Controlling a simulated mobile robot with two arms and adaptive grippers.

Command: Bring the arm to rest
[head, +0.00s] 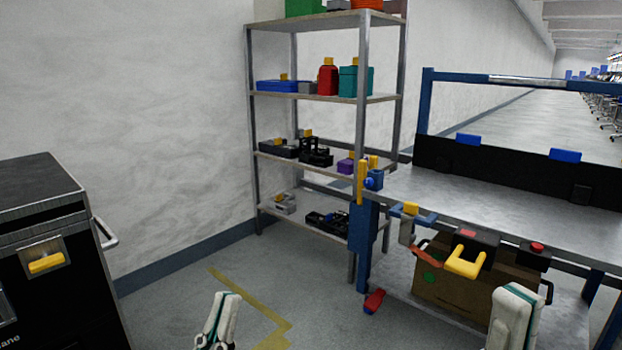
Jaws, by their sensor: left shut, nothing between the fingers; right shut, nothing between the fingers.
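My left gripper (226,305) shows at the bottom of the head view, left of the middle. It points up over the grey floor, with its white fingers together and nothing between them. My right gripper (518,300) shows at the bottom right, in front of the workbench. It is also shut and empty. Only the ends of both grippers are in view; the rest of the arms is below the frame.
A black cabinet (40,235) with a yellow latch stands at the left. A metal shelf rack (364,100) holds boxes and tools. A workbench (470,200) stands at the right, with a brown case (440,290) under it. The floor between has free room.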

